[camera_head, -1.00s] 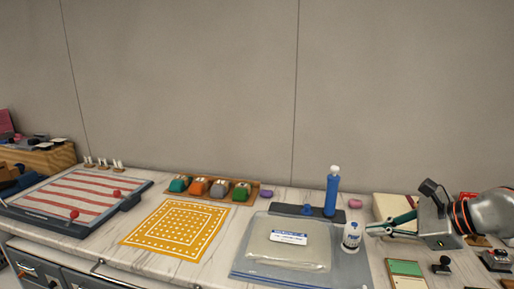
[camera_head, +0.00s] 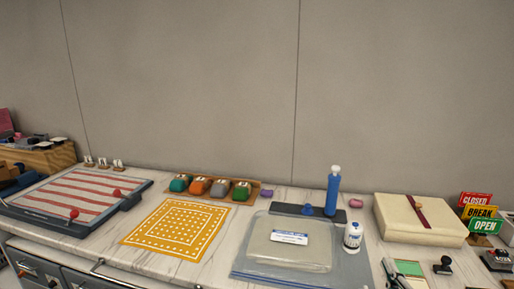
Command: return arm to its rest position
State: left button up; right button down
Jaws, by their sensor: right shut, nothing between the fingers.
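Only the tip of my right gripper (camera_head: 391,270) shows, low at the bottom edge of the head view, with the rest of that arm out of frame. It is shut and holds nothing. It is just left of a green-and-cream pad (camera_head: 411,270) and in front of the white bottle (camera_head: 352,236); I cannot tell how high it is above the counter. My left gripper is not in view.
A cream box (camera_head: 418,222) with a dark red strap lies at the right, beside stacked CLOSED, BREAK and OPEN signs (camera_head: 484,226). A clear tray (camera_head: 262,250), a blue bottle (camera_head: 332,192), a yellow patterned mat (camera_head: 178,228) and a striped board (camera_head: 75,197) line the counter.

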jog(key=s+d+f+m+g+h, duration=0.1)
jog(key=s+d+f+m+g, duration=0.1)
jog(key=s+f+g, duration=0.35)
jog(key=s+d+f+m+g, duration=0.2)
jog(key=s+f+m, duration=0.1)
jog(key=s+f, duration=0.5)
jog(key=s+d+f+m+g+h, duration=0.1)
jog(key=s+d+f+m+g, duration=0.15)
jog(key=s+f, duration=0.4)
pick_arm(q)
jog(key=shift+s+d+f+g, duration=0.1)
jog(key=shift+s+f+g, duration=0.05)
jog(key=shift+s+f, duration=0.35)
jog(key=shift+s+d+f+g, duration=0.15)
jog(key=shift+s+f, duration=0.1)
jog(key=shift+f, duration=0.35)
pick_arm(e)
jog(key=w+a+f+m+t+y, duration=0.2)
jog(key=a+f+y, duration=0.5)
jog(key=a+f, duration=0.7)
jog(key=shift+w+a+t, duration=0.15)
jog(key=shift+a+t, duration=0.45)
jog(key=shift+a, duration=0.65)
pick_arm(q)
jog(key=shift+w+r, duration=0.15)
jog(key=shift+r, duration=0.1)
